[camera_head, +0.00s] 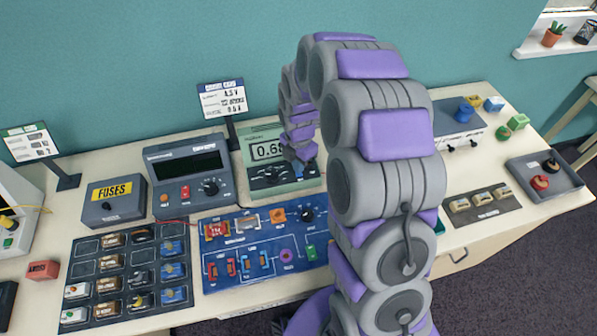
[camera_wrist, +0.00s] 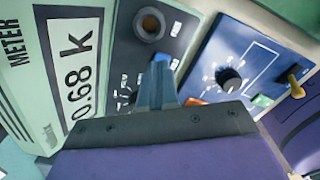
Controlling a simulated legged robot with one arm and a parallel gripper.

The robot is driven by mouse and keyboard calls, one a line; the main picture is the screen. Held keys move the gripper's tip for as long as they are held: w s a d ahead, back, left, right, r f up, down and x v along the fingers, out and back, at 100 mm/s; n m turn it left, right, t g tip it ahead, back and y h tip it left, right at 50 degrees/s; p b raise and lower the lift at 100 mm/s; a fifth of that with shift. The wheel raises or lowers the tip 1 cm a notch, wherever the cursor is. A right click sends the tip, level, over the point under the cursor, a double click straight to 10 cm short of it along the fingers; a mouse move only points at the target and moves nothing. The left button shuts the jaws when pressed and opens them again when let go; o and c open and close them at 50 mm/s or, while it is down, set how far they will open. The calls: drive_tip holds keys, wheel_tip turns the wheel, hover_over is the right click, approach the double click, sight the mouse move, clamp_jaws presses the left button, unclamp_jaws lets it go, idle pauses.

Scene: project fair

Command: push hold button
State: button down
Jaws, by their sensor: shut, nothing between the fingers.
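The green meter (camera_head: 262,136) stands on the table against the wall side, its display (camera_head: 268,150) reading about 0.68 k. It also fills the left of the wrist view (camera_wrist: 45,95), with a dark control panel (camera_wrist: 128,50) beside the display. My gripper (camera_head: 304,158) is shut and empty, over the right part of that panel. In the wrist view its closed fingers (camera_wrist: 160,66) point at the panel, below a brown round socket (camera_wrist: 151,25).
A blue circuit board (camera_head: 240,285) lies in front of the meter. A grey bench instrument (camera_head: 188,172) and the fuses box (camera_head: 112,202) stand to the left. A dark tray (camera_head: 562,187) is at the right. My arm hides the table's middle.

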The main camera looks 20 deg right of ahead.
sight(299, 175)
drive_tip(key=shift+f, duration=0.7)
idle(0.6)
wheel_tip(299, 175, up, 10)
drive_tip(key=p, duration=0.4)
drive_tip(key=shift+p, duration=0.4)
idle(0.5)
idle(0.5)
drive_tip(key=s+r+m, duration=0.4)
drive_tip(key=s+m, duration=0.4)
drive_tip(key=s, duration=0.3)
drive_tip(key=s+r+m+g+b, duration=0.1)
drive_tip(key=s+r+m, duration=0.3)
drive_tip(key=s+m, duration=0.4)
drive_tip(key=s+r+m, duration=0.4)
drive_tip(key=s+m, duration=0.4)
drive_tip(key=s, duration=0.7)
drive_tip(key=shift+s+g+b, duration=0.15)
drive_tip(key=shift+g+b, duration=0.2)
drive_tip(key=shift+g, duration=0.05)
